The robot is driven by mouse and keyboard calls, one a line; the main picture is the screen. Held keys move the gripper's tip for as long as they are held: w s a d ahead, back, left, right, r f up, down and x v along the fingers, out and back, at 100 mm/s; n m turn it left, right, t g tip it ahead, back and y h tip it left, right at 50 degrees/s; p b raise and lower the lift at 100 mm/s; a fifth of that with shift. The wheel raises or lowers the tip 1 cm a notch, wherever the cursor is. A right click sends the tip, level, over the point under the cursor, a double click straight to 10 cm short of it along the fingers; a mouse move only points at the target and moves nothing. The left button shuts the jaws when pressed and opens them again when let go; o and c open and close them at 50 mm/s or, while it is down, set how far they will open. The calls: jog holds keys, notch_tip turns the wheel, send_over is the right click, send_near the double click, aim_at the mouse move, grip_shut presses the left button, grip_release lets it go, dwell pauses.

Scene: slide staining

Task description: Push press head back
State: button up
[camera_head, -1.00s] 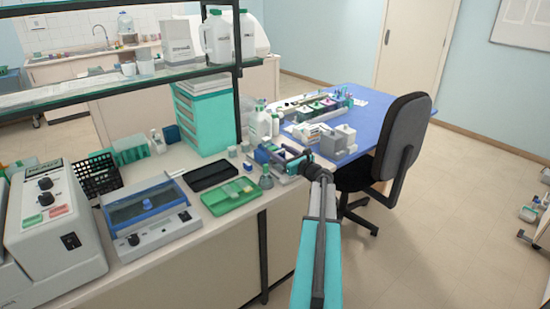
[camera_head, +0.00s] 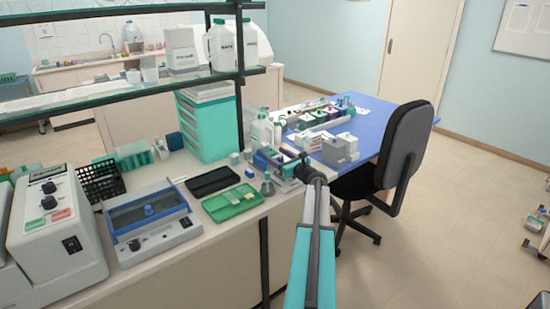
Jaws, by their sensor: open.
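My arm reaches up from the bottom of the view, and my gripper (camera_head: 287,161) is at the right end of the bench, pointing left. It is small here and its fingers are hard to make out; it looks open, with nothing seen held. A small blue and grey device (camera_head: 267,157), possibly the press, stands at the bench end right beside the gripper. Its press head cannot be told apart, and my gripper and wrist partly hide the device. Whether they touch cannot be told.
A green tray (camera_head: 233,204), a black tray (camera_head: 212,181) and a small grey flask (camera_head: 268,188) lie just left. White bottles (camera_head: 262,130) stand behind. A shelf post (camera_head: 240,75) rises nearby. A blue table (camera_head: 375,130) and a dark chair (camera_head: 407,140) are to the right.

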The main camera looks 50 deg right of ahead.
jog(key=shift+s+a+f, duration=0.1)
jog(key=shift+s+f, duration=0.05)
jog(key=shift+s, duration=0.35)
jog(key=b+v, duration=0.3)
jog(key=v, duration=0.9)
jog(key=shift+s, duration=0.35)
jog(key=shift+a, duration=0.1)
